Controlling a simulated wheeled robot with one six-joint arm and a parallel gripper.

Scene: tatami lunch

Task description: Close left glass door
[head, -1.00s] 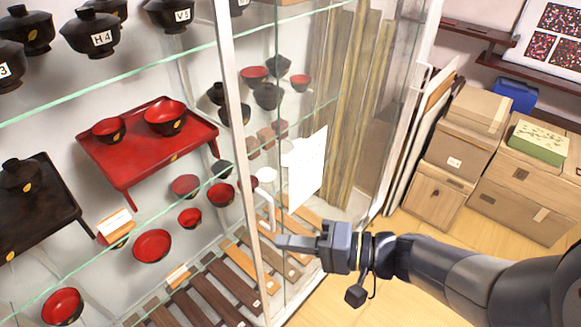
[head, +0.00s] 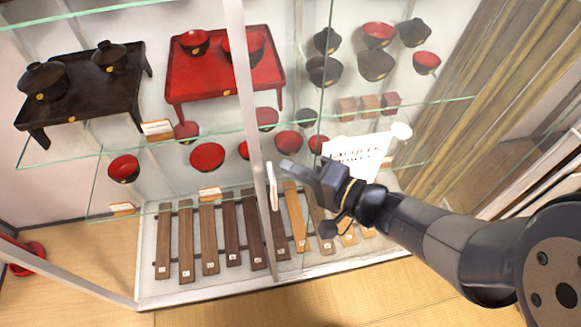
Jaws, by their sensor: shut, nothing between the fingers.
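A glass-fronted display cabinet fills most of the head view. A white upright door frame (head: 243,100) crosses the middle of it, with a white bar handle (head: 272,187) near its lower part. A thin dark vertical edge stands to the right of this frame. I cannot tell for sure which pane belongs to the left glass door, or how far it is open. My gripper (head: 287,165) is shut and empty, its fingers pointing left. Its tip appears just right of the handle's upper end; I cannot tell whether they touch.
Behind the glass are a red tray table (head: 220,78), a black tray table (head: 85,105), several bowls and a row of wooden slats (head: 230,235). A white paper sign (head: 355,150) is right of my gripper. Tatami floor (head: 390,295) lies in front. A red object (head: 25,258) is at far left.

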